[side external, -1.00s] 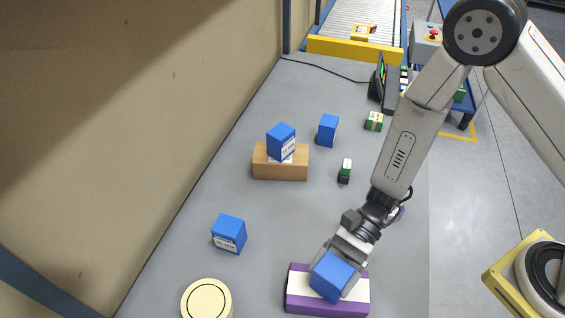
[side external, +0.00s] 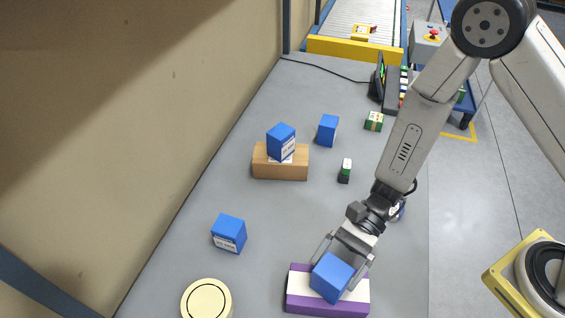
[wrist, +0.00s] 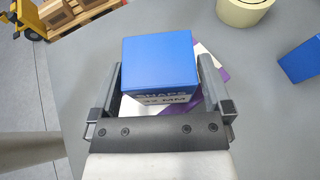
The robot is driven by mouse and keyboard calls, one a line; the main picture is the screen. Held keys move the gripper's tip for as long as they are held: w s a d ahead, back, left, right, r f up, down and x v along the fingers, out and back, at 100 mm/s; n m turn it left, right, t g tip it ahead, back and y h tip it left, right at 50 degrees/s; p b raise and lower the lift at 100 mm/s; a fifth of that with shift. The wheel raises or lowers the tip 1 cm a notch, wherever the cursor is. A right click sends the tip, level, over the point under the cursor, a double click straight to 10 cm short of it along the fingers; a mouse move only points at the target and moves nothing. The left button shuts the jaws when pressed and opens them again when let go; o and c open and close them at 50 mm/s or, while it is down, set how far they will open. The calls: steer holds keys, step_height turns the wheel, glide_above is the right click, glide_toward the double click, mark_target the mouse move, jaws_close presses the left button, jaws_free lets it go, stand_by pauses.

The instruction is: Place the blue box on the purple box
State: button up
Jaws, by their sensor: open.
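A blue box (side external: 331,278) sits on top of the purple box (side external: 327,309), which has a white band across its top. In the wrist view the blue box (wrist: 158,64) stands between my fingers, with printed text on its near face. Part of the purple box (wrist: 222,76) shows behind it to the right. My gripper (side external: 342,258) is open around the blue box, with a visible gap at the fingers in the side view. My gripper (wrist: 160,85) also shows in the wrist view with one finger on each side of the box.
Another blue box (side external: 229,233) stands alone on the grey table. One blue box (side external: 281,141) sits on a brown block (side external: 265,169), and another (side external: 328,130) stands behind it. A cream round roll (side external: 206,299) is at front left. Small green-topped items (side external: 345,170) lie farther back.

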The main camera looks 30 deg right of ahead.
steer(key=v, duration=1)
steer(key=shift+d, duration=0.2)
steer(key=shift+w, duration=0.1)
steer(key=w+d+r+n+t+h, duration=0.1)
steer(key=d+r+n+t+h, duration=0.2)
steer(key=d+n+h, duration=0.3)
steer(key=d+r+n+t+h, duration=0.3)
steer(key=d+n+h, duration=0.3)
steer(key=d, duration=0.4)
steer(key=shift+w+r+n+t, duration=0.3)
steer(key=shift+w+n+t, duration=0.1)
steer(key=shift+n+t, duration=0.4)
